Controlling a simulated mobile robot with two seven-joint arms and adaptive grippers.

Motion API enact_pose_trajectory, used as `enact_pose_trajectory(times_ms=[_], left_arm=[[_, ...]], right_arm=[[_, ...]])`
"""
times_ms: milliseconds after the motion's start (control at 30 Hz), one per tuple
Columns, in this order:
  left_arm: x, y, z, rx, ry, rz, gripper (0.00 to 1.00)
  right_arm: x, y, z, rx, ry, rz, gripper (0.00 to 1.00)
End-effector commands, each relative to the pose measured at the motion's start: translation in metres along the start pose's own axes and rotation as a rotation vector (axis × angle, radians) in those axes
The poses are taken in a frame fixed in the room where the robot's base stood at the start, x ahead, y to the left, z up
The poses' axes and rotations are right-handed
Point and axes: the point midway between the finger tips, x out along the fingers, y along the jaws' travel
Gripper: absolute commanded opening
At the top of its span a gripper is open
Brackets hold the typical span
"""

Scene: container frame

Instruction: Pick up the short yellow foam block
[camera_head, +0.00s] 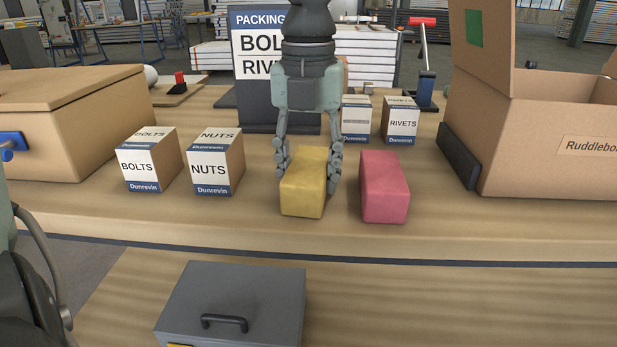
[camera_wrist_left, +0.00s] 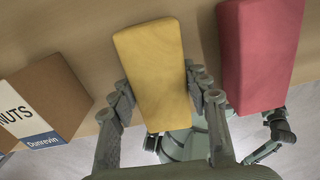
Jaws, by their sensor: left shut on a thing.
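The short yellow foam block (camera_head: 303,190) stands on the near part of the wooden table, left of a red block (camera_head: 384,188). My left gripper (camera_head: 308,168) reaches down from above, with one finger on each side of the yellow block, shut on it. The left wrist view also shows the yellow block (camera_wrist_left: 155,70) between the fingers of my left gripper (camera_wrist_left: 160,88). The block looks upright; I cannot tell whether it is clear of the table. My right gripper cannot be made out.
Boxes of bolts (camera_head: 150,160) and nuts (camera_head: 214,163) stand to the left, and a rivets box (camera_head: 401,120) behind the red block. An open carton (camera_head: 540,140) is at right, a closed carton (camera_head: 95,130) at left. A packing sign (camera_head: 260,50) stands behind. The table front is clear.

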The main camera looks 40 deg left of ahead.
Motion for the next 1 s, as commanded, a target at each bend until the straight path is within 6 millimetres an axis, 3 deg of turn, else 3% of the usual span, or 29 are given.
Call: enact_pose_trajectory(times_ms=[333,533,667,1000], left_arm=[[-0.002,0.000,0.000,0.000,-0.001,0.000,0.34],[-0.018,0.000,0.001,-0.002,-0.004,-0.001,0.34],[-0.043,-0.001,0.001,-0.001,-0.006,-0.001,0.34],[-0.134,-0.001,0.001,-0.001,-0.005,0.000,0.34]], right_arm=[[0.000,0.000,0.000,0.000,0.001,0.000,0.40],[-0.001,0.000,-0.002,0.000,0.005,0.000,0.40],[0.000,0.000,-0.002,0.000,0.008,-0.001,0.40],[0.016,-0.002,0.001,-0.002,-0.008,-0.008,0.40]])
